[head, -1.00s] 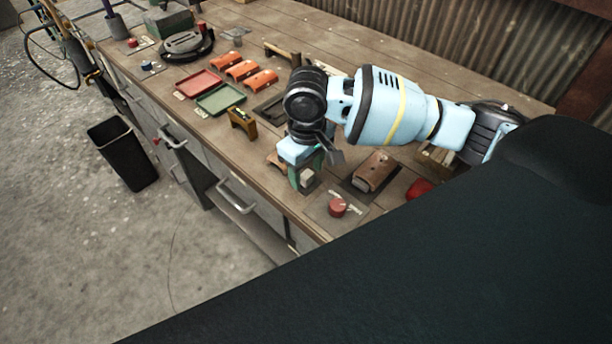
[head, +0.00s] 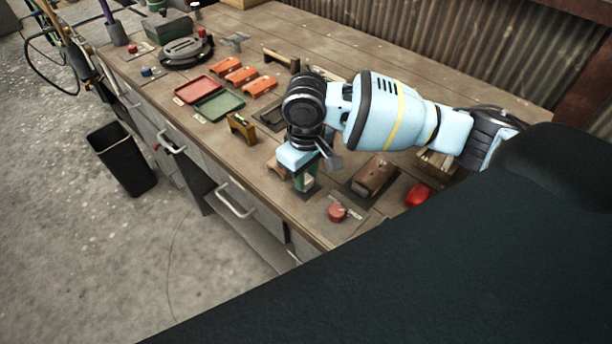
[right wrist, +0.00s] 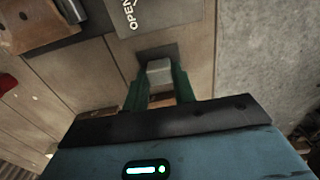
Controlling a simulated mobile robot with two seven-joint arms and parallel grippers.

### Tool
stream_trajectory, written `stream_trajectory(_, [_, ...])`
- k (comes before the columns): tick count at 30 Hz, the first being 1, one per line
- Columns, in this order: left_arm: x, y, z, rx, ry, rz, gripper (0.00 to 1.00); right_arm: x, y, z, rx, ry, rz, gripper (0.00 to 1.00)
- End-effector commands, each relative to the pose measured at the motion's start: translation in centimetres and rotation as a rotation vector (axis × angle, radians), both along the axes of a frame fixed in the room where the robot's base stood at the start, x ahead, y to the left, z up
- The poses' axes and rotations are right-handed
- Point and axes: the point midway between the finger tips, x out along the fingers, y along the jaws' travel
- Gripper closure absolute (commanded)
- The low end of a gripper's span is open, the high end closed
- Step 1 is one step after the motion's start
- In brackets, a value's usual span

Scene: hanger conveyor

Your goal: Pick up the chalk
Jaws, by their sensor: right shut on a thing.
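The chalk is a small pale grey-white block (right wrist: 158,68) between the green fingertips of my right gripper (right wrist: 160,82) in the right wrist view. The gripper is shut on it. A dark square patch shows on the wooden bench just beyond the block. In the head view the right gripper (head: 306,180) points down, low over the bench's front edge, and its fingers mostly hide the chalk. I cannot tell whether the chalk touches the bench. My left gripper is in neither view.
A red knob (head: 337,212) on a grey plate and a brown leather-like block (head: 373,176) lie right of the gripper. A yellow-brown holder (head: 242,127), a green tray (head: 219,106) and a red tray (head: 198,89) lie left. A black bin (head: 121,160) stands on the floor.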

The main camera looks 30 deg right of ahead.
Motion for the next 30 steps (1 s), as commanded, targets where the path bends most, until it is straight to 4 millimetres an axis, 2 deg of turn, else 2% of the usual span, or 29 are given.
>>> stream_trajectory(8, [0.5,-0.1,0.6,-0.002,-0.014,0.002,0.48,0.1,0.1,3.4,0.003,-0.005,0.002,0.94])
stream_trajectory(21, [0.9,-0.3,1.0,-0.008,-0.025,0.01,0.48,-3.0,8.9,4.1,0.004,0.0,0.007,0.94])
stream_trajectory(30, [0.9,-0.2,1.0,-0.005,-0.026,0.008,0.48,-4.6,13.3,4.5,0.002,0.002,0.003,0.94])
